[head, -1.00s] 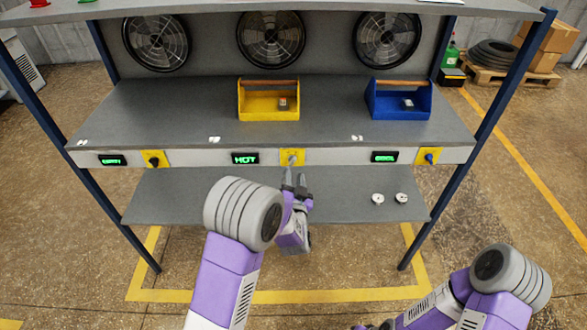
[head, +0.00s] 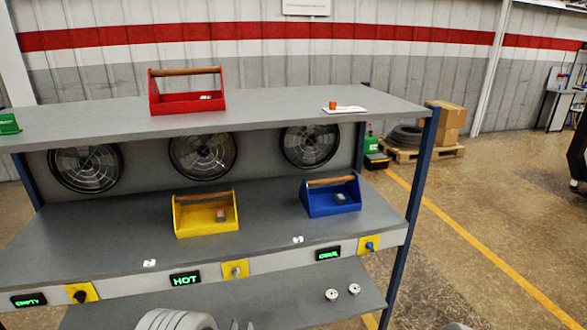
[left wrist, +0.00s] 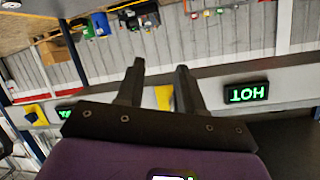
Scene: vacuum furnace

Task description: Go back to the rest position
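A yellow switch plate (head: 235,269) with a grey knob sits right of the HOT display (head: 185,279). In the left wrist view, which is upside down, the HOT display (left wrist: 247,92) is right of the fingers. A yellow patch shows between them. My right gripper is out of view.
The rack's middle shelf (head: 120,240) carries a yellow toolbox (head: 206,218) and a blue toolbox (head: 331,199). A red toolbox (head: 186,102) stands on the top shelf. Two small round parts (head: 343,293) lie on the lower shelf. The floor right of the rack is open.

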